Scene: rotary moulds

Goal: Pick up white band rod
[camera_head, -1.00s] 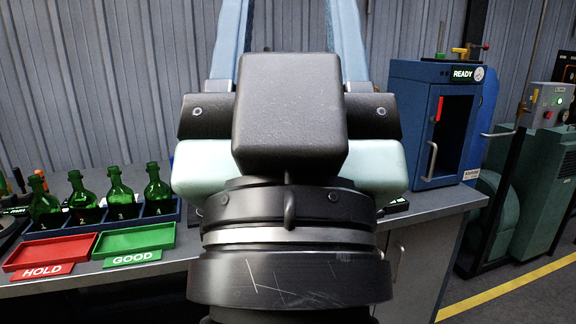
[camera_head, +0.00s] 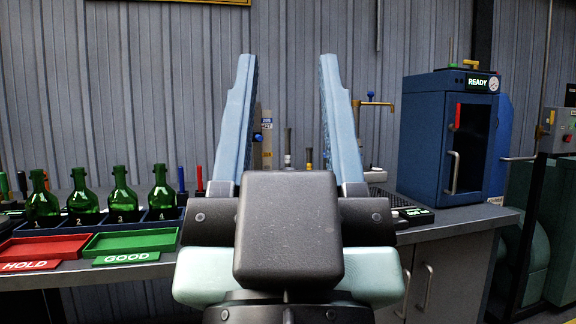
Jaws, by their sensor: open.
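My gripper (camera_head: 288,60) points up and away in the middle of the view. Its two long pale-blue fingers are wide apart with nothing between them. The gripper body and fingers hide part of the bench middle.
Green bottles (camera_head: 82,199) stand in a numbered blue rack at left, behind a red HOLD tray (camera_head: 42,248) and a green GOOD tray (camera_head: 130,242). A blue cabinet (camera_head: 425,145) marked READY stands at right. A tap-like brass fitting (camera_head: 373,102) rises right of the fingers.

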